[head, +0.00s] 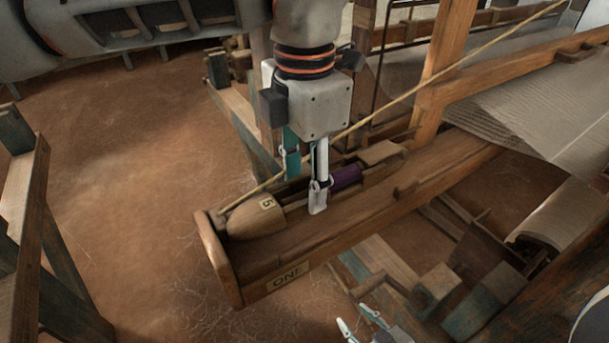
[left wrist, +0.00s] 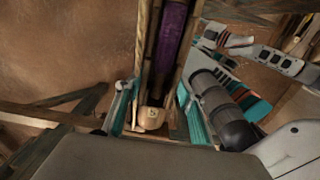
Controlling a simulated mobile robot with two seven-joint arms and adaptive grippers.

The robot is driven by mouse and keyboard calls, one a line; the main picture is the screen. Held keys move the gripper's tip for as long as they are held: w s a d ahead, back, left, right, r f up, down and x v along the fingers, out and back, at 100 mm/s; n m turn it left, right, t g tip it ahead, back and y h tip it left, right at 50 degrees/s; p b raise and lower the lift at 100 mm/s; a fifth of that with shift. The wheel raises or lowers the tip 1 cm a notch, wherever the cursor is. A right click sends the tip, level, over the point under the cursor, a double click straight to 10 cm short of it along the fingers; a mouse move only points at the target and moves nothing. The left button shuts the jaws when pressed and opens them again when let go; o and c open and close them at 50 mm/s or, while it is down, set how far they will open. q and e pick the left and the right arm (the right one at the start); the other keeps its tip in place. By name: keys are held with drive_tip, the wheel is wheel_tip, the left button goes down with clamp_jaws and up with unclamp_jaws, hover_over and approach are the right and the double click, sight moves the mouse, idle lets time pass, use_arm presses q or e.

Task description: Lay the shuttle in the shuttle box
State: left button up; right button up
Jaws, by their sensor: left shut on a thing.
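The wooden shuttle (head: 257,219) has a pale label on its nose and purple yarn (head: 345,177) in its middle. My left gripper (head: 305,182) points down and is shut across the shuttle between nose and yarn. In the left wrist view the shuttle (left wrist: 151,121) lies between the fingers of my left gripper (left wrist: 157,108). My right gripper (head: 358,319) is empty, its fingertips apart, below the box in the head view.
A cord (head: 410,93) runs slanting across the box area to near the shuttle's nose. A wooden post (head: 446,55) and the pale woven cloth (head: 545,105) stand to the right. A wooden frame (head: 24,225) is at the left. The earth floor (head: 130,180) between is clear.

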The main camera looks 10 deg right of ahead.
use_arm(q)
drive_tip(key=shift+f+b, duration=1.05)
drive_tip(key=shift+f, duration=1.1)
drive_tip(key=o, duration=1.4)
drive_tip(key=shift+r+p, duration=1.5)
drive_tip(key=shift+r, duration=0.6)
drive_tip(key=shift+r+p, duration=1.4)
drive_tip(key=shift+r, duration=0.55)
